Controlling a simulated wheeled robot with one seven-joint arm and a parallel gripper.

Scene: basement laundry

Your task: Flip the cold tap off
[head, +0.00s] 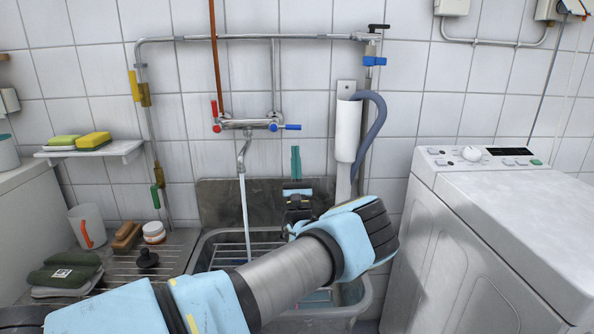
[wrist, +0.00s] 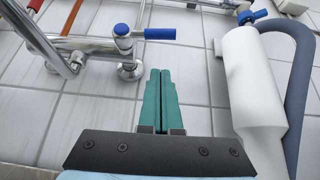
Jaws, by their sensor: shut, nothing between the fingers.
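The wall mixer has a cold tap with a blue lever (head: 287,127) pointing right, roughly level. The lever also shows in the wrist view (wrist: 160,33), with its round blue cap at its left. A red-handled hot tap (head: 215,116) is at the mixer's left end. Water (head: 245,215) runs from the spout (head: 243,152) into the sink. My gripper (head: 295,150) points up, with its green fingers together and nothing between them. In the wrist view, the fingertips (wrist: 160,72) appear just below the blue lever, apart from it in the picture.
A white cylinder (head: 347,130) and a grey hose (head: 376,125) stand close at the right. A blue-handled valve (head: 374,61) is higher up on the pipe. The washing machine (head: 480,240) is at the right. A sponge shelf (head: 120,149) is at the left.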

